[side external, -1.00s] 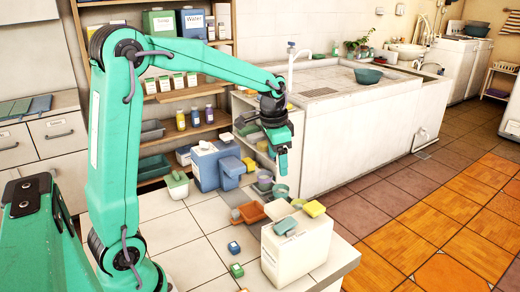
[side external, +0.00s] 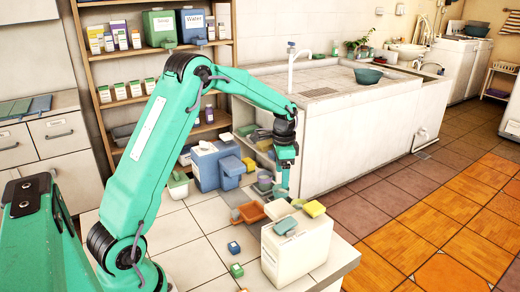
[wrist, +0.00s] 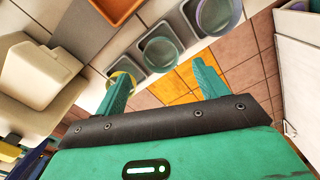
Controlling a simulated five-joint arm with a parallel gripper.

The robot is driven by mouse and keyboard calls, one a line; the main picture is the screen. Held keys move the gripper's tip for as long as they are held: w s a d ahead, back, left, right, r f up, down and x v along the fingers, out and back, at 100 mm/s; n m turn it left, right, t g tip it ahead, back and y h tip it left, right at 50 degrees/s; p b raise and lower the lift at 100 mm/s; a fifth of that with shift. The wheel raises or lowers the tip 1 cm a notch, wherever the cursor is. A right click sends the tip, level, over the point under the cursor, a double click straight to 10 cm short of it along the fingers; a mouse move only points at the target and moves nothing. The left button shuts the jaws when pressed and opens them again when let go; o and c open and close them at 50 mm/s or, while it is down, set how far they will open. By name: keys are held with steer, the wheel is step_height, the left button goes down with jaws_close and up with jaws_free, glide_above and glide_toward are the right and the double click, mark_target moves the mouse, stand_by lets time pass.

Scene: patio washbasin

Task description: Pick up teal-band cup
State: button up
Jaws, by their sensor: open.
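In the wrist view, a cup with a teal-green rim (wrist: 160,54) stands on a grey square between my two fingers in the picture, ahead of their tips; it looks like the teal-band cup. A purple-rimmed cup (wrist: 215,16) stands to its upper right and a yellow-rimmed cup (wrist: 122,80) to its lower left, partly hidden by a finger. My gripper (wrist: 160,70) is open and empty. In the side external view my gripper (side external: 284,186) points down over the cups and mostly hides the teal one. A purplish cup (side external: 264,178) shows to its left.
An orange tray (side external: 248,212) lies in front of the cups; it shows in the wrist view (wrist: 115,8). A white box (side external: 295,250) with small items on top stands close by. Blue bins (side external: 205,168) stand to the left. The white basin counter (side external: 345,140) rises behind at right.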

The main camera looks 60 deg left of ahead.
mark_target(281, 190)
steer(key=shift+f, duration=1.1)
steer(key=shift+f, duration=0.1)
steer(key=shift+a+f, duration=0.1)
steer(key=shift+f, duration=2.35)
steer(key=shift+c, duration=0.4)
steer(key=c, duration=0.9)
